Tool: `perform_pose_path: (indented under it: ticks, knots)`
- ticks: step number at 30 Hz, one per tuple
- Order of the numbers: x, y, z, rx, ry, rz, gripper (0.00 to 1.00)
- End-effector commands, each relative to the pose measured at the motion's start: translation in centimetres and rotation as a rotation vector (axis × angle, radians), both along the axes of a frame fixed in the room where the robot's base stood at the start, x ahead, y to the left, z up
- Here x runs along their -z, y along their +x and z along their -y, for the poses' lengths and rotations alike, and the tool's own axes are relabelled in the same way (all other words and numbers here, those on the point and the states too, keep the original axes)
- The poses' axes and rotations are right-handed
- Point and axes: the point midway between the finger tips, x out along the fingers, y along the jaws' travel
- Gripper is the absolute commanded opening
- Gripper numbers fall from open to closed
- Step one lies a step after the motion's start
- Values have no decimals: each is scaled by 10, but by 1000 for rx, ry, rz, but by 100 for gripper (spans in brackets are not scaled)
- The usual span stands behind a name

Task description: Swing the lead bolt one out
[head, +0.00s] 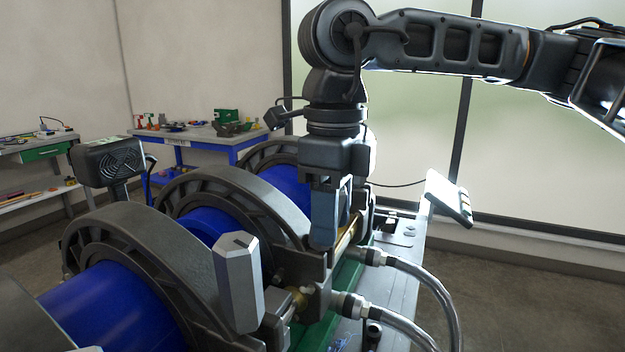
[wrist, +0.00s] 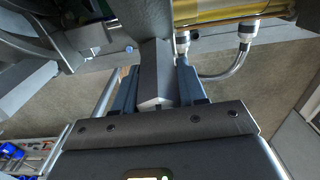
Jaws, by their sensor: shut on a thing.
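My gripper (head: 330,222) points down over the far clamp on the right side of the pipe cart in the head view. In the wrist view its two blue fingers (wrist: 158,88) are shut on a grey hexagonal bolt (wrist: 154,72), one finger on each side. In the head view this bolt is mostly hidden by the fingers. A second grey hexagonal bolt (head: 238,283) stands free and nearly upright on the nearer clamp, left of and closer than my gripper. I cannot tell from a marking which bolt is lead bolt one.
Dark clamp arches (head: 150,240) hold the blue pipe (head: 118,305). Hoses (head: 430,285) curve off the right side by the grey cart deck (head: 408,232). A tilted panel (head: 448,198) stands at the deck's far end. Workbenches (head: 200,134) are at the back left.

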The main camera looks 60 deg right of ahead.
Motion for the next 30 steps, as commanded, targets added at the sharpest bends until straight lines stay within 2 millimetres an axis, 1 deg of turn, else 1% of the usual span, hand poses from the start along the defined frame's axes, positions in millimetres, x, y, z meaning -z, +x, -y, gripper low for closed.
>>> perform_pose_path:
  ticks: [1, 6, 18, 26, 30]
  knots:
    - [4, -4, 0, -2, 2, -1, 30]
    - [7, -14, 2, -2, 3, -3, 30]
    - [7, -17, 2, -2, 2, -2, 29]
    - [16, -30, 5, -1, 1, -1, 29]
    - [17, -35, 6, -2, 2, -2, 29]
